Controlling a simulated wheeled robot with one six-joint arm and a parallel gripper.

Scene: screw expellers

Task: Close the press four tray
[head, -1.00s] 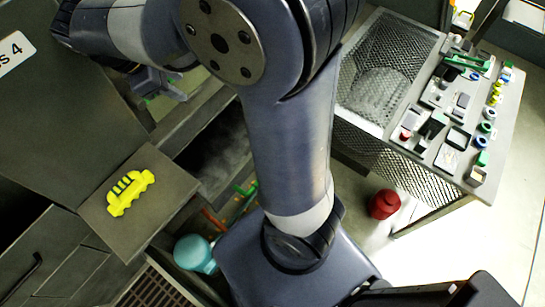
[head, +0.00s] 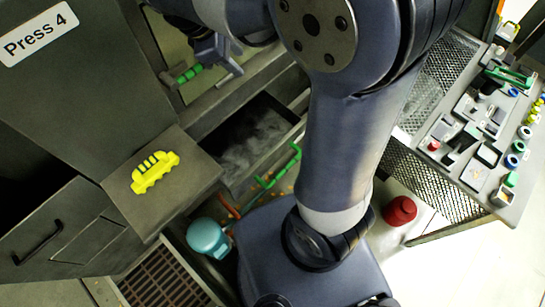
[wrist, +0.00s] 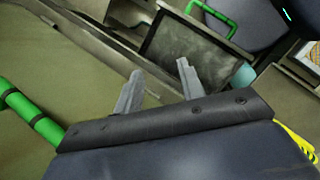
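The press four tray (head: 290,135) is pulled out below the press (head: 85,75) labelled "Press 4". It holds grey, dusty-looking material, and a green handle (head: 268,181) runs along its outer side. My arm hides part of the area beside it. My gripper (head: 226,66) is above and beyond the tray, near the press body, touching neither tray nor handle. In the wrist view, the two fingers of my gripper (wrist: 158,74) stand apart with nothing between them. The tray (wrist: 203,29) and its green handle (wrist: 214,14) lie ahead, past the fingertips.
A green bar (head: 188,74) is close to my gripper. A yellow object (head: 155,172) sits on a ledge beside the tray. A teal round object (head: 208,238) and a floor grate (head: 160,280) are below. A red can (head: 399,211) and a cluttered table (head: 470,190) are right.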

